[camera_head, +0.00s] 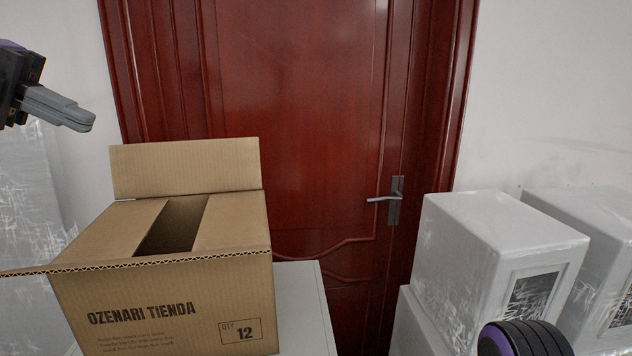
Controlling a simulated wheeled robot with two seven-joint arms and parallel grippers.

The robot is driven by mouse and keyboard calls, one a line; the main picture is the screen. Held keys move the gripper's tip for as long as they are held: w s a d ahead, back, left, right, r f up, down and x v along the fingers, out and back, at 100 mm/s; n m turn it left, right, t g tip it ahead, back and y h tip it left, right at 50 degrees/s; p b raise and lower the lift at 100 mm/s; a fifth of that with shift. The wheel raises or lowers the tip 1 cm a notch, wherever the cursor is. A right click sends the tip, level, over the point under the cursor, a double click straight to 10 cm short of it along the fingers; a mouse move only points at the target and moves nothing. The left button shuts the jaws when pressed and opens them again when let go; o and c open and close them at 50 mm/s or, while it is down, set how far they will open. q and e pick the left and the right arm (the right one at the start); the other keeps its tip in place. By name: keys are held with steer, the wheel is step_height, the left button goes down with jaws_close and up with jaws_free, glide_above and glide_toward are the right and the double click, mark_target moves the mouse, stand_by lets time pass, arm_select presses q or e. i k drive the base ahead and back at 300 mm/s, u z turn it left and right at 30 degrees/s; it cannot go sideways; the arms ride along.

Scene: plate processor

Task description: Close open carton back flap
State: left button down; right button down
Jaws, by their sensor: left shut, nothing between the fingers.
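A brown cardboard carton (180,310) stands at the lower left, printed "OZENARI TIENDA". Its back flap (186,167) stands upright along the far edge. The left side flap (112,231) and right side flap (230,221) are folded inward, with a dark gap between them. The front flap (150,262) is seen nearly edge-on, sticking out toward me past the carton's left side. My left gripper (84,122) is at the upper left, shut and empty, left of the back flap and a little higher in the picture, apart from it. My right gripper is not in view.
The carton rests on a light table (300,300). A red door (290,110) with a metal handle (384,198) is behind it. White wrapped boxes (500,235) stand at the right, and another wrapped stack (25,190) is at the left. A dark round part of mine shows lower right.

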mark_target(146, 170)
steer(key=k, duration=1.35)
